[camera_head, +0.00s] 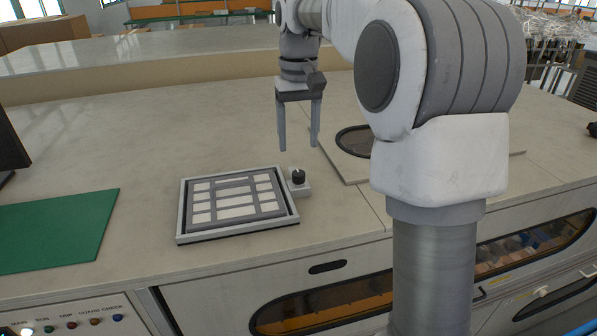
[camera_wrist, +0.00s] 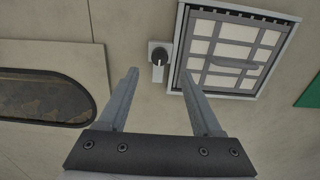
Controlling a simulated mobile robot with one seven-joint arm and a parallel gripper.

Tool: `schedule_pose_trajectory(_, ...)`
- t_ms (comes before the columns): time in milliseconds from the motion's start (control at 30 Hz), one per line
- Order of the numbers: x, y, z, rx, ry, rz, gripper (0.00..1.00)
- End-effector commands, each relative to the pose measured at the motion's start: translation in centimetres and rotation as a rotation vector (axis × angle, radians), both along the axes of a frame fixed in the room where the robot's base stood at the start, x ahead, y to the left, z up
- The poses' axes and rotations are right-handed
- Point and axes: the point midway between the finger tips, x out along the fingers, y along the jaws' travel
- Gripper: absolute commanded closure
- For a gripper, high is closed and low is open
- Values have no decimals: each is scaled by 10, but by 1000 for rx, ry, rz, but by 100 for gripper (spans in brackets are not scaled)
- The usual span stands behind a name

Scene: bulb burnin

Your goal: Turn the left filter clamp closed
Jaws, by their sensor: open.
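The filter frame (camera_head: 181,212) lies on the counter, a grey tray with a panel of white cells in it. It also shows in the wrist view (camera_wrist: 276,18). One clamp with a dark round knob (camera_head: 298,177) sits on a small light base at the frame's right side. In the wrist view the clamp (camera_wrist: 158,58) shows a pale lever or pointer. No second clamp shows on the frame. My gripper (camera_head: 298,148) is open and empty, above the counter behind the clamp. In the wrist view its fingertips (camera_wrist: 160,72) stand on either side of the clamp in the picture, apart from it.
A green mat (camera_head: 60,232) lies at the left, and a plate with a dark oval window (camera_head: 352,141) lies right of the frame, partly behind my arm. A panel with coloured lights (camera_head: 75,318) is at the front left. The counter between mat and frame is clear.

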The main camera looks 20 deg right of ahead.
Motion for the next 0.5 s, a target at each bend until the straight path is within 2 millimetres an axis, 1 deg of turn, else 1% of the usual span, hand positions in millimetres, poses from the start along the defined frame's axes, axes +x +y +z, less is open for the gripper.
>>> schedule_pose_trajectory(33,-1,0,-13,0,4,0,34)
schedule_pose_trajectory(100,-1,0,-28,0,4,0,34)
schedule_pose_trajectory(233,-1,-1,-52,0,4,-1,34)
schedule_pose_trajectory(333,0,-1,-66,-1,4,-1,34)
schedule_pose_trajectory(500,0,-1,-79,-1,1,-1,34)
